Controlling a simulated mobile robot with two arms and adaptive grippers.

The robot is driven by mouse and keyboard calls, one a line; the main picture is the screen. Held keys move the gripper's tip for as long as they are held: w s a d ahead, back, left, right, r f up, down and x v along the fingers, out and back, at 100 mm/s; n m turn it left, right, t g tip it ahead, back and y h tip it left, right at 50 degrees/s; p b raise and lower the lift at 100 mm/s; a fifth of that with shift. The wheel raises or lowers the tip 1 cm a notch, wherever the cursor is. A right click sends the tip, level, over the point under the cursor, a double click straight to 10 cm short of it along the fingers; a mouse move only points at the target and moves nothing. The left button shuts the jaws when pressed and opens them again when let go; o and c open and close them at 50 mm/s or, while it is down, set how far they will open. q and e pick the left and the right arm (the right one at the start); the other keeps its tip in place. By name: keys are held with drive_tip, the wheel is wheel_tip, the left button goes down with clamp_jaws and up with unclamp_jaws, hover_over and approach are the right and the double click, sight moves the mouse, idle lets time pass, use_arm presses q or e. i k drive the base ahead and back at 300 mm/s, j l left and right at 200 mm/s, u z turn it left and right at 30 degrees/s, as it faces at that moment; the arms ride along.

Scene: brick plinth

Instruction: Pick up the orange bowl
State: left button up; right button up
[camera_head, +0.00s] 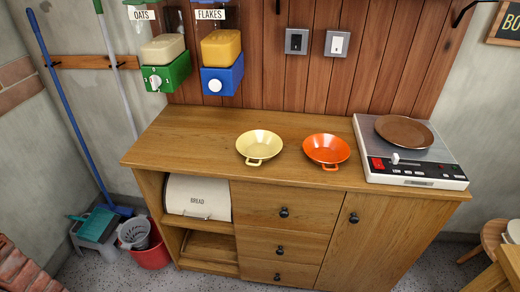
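The orange bowl (326,149) sits upright on top of the wooden cabinet (190,140), right of the middle. It has a small handle at its front rim and looks empty. A yellow bowl (259,145) of similar shape stands to its left, with a small gap between them. Neither of my grippers shows in the head view.
A grey hot plate (440,165) with a brown disc on it stands right of the orange bowl. Green (167,75) and blue (222,78) dispensers hang on the wall above the cabinet's left. The cabinet top's left part is clear. A stool (493,237) stands at right.

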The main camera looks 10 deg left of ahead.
sight(325, 151)
drive_tip(key=i+l+u, duration=0.15)
drive_tip(key=l+u, duration=0.15)
drive_tip(key=u, duration=0.15)
drive_tip(key=i+l+u, duration=0.1)
drive_tip(key=l+u, duration=0.2)
drive_tip(key=u, duration=0.2)
